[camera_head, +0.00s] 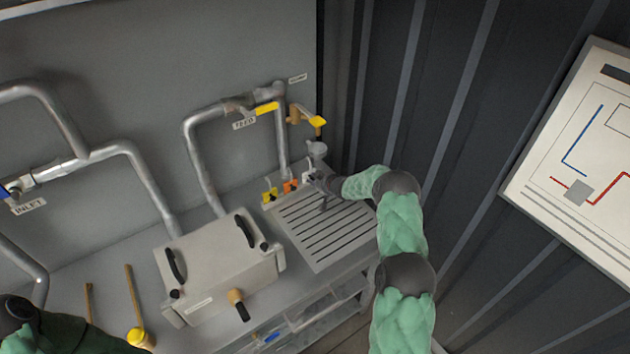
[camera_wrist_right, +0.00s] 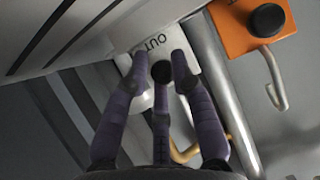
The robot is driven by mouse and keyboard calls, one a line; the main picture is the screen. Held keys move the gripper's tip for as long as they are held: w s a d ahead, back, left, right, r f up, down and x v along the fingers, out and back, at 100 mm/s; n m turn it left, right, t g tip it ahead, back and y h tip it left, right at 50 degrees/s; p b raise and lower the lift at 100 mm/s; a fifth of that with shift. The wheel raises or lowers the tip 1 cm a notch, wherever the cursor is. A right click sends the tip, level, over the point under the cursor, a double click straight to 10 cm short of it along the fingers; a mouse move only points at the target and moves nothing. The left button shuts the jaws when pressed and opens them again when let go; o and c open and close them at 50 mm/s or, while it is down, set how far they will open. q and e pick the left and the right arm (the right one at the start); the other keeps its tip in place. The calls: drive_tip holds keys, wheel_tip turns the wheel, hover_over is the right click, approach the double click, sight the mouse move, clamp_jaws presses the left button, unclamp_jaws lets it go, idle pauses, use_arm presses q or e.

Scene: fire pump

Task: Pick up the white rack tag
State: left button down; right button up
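The white rack tag (camera_wrist_right: 160,45), lettered "OUT", lies ahead of my right gripper (camera_wrist_right: 160,68) in the right wrist view. A small dark round part shows between the fingertips, in front of the tag. The fingers lean inward around this part, with a gap visible between the two outer tips; I see no firm grip. In the head view the white tag (camera_head: 307,177) stands at the right end of the row of tags, partly hidden by my right gripper (camera_head: 316,180). My left gripper is out of view; only part of my left arm shows at bottom left.
An orange tag (camera_wrist_right: 250,25) with a black knob and metal hook is close beside the white one. Yellow tags (camera_head: 270,195) stand further left. A slotted rack (camera_head: 325,232), pipes (camera_head: 195,150) and a grey box (camera_head: 215,262) are nearby. A ribbed wall rises at right.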

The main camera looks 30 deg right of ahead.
sight(311, 171)
idle(0.3)
drive_tip(key=shift+r+p, duration=1.55)
drive_tip(key=shift+r, duration=0.65)
drive_tip(key=shift+s, duration=0.1)
drive_tip(key=shift+s+d, duration=0.1)
drive_tip(key=shift+s, duration=0.15)
drive_tip(key=s+b, duration=0.1)
drive_tip(key=s, duration=0.3)
drive_tip(key=s+r+b, duration=0.1)
drive_tip(key=s, duration=0.3)
drive_tip(key=s+d+b, duration=0.1)
drive_tip(key=s+b, duration=0.1)
drive_tip(key=s, duration=0.2)
drive_tip(key=shift+s+r, duration=0.1)
drive_tip(key=shift+r, duration=0.3)
drive_tip(key=shift+s+a, duration=0.1)
drive_tip(key=shift+s, duration=0.45)
